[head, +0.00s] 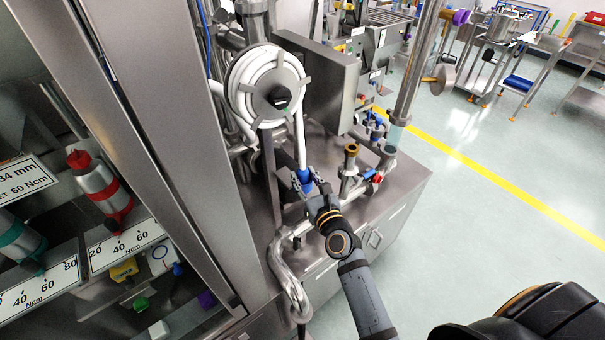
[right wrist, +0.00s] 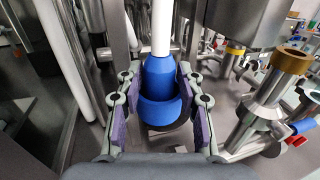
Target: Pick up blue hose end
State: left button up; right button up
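My right gripper (head: 308,186) is at the hose end. In the right wrist view its two fingers (right wrist: 158,88), with purple pads, stand on either side of the hose end. They look open, with narrow gaps beside the collar; light contact at the right fingertip cannot be ruled out. My left gripper is not in view.
The white hose (head: 300,130) comes down from a coiled reel (head: 266,88). A brass-topped steel pipe (head: 350,160) and valves with blue and red handles (head: 376,178) stand close to the right. A curved steel pipe (head: 284,270) runs below left. Open floor (head: 470,230) lies right.

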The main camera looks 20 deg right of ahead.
aim_at(298, 167)
jog(key=shift+w+r, duration=0.15)
jog(key=shift+w, duration=0.2)
jog(key=w, duration=0.2)
jog(key=w+p, duration=0.1)
jog(key=w, duration=0.1)
jog(key=shift+a, duration=0.2)
jog(key=shift+w+f, duration=0.2)
jog(key=shift+w, duration=0.1)
jog(key=shift+s+r, duration=0.15)
jog(key=shift+s, duration=0.05)
jog(key=c, duration=0.4)
grip_shut()
